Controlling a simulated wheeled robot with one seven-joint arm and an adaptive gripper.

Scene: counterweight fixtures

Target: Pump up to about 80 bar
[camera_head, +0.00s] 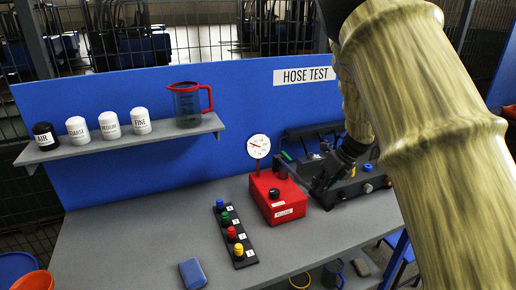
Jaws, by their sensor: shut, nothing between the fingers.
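A red pump box (288,211) stands on the grey bench, with a black knob (274,193) on top and a white label on its front that seems to read RELEASE. A round white gauge (259,146) rises on a red stem behind it. Its dark needle points to the left; the scale is too small to read. My gripper (320,194) is black, shut and empty. It points down just right of the red box, in front of a dark device (345,187). My arm hides part of that area, and I cannot tell whether the gripper touches anything.
A black strip with several coloured knobs (234,235) lies left of the red box. A blue pad (193,273) is near the front edge. A shelf (120,143) holds labelled jars and a jug (187,104). The bench's left part (130,235) is clear.

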